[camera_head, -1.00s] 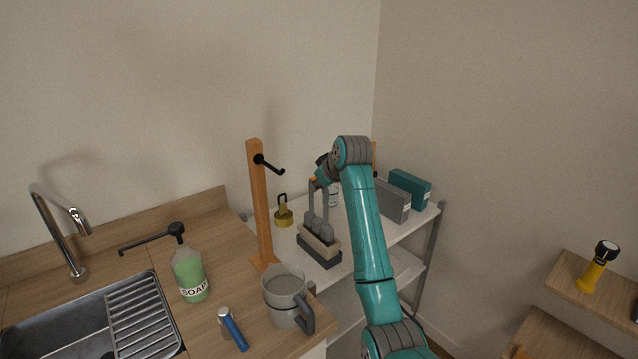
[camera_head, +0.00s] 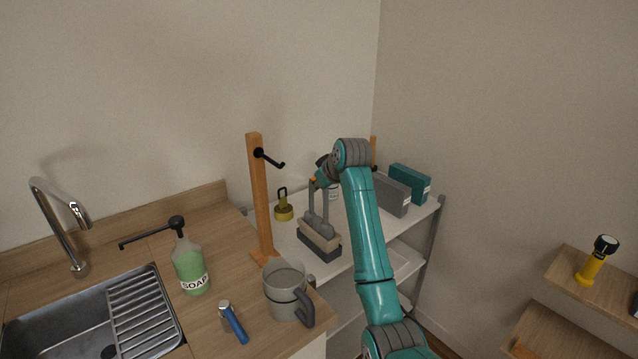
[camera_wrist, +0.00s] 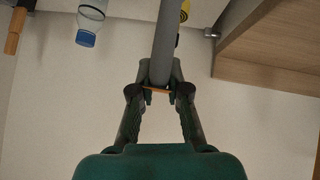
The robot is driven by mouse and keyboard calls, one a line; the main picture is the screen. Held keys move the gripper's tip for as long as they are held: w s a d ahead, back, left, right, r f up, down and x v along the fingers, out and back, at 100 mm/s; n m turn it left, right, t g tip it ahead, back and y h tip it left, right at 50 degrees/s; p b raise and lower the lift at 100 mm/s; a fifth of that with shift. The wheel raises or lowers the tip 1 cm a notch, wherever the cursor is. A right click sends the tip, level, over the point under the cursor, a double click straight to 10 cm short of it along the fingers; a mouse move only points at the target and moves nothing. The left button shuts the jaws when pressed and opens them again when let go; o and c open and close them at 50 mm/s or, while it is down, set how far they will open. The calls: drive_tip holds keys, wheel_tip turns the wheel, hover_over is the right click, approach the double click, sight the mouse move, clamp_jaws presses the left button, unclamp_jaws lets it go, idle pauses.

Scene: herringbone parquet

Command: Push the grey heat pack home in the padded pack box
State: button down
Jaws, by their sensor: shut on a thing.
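My gripper (camera_head: 315,181) is at the top of the grey heat pack (camera_head: 311,205) and shut on it. In the wrist view the pack is a grey bar (camera_wrist: 164,45) between the two fingertips (camera_wrist: 158,89). In the head view it shows as two upright grey parts standing on or in the padded pack box (camera_head: 320,250). The box is dark grey with a beige padded top and sits on the white shelf. The pack's lower end meets the beige padding; I cannot tell how deep it sits.
A wooden hook stand (camera_head: 260,195) rises left of the box. A yellow weight-like object (camera_head: 283,211) is behind it. Grey (camera_head: 391,195) and teal (camera_head: 410,183) boxes stand right.

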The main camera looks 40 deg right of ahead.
hover_over(319, 218)
drive_tip(key=shift+f, duration=2.4)
drive_tip(key=c, duration=1.1)
unclamp_jaws()
drive_tip(key=v, duration=1.2)
drive_tip(key=shift+s+a+f, duration=0.1)
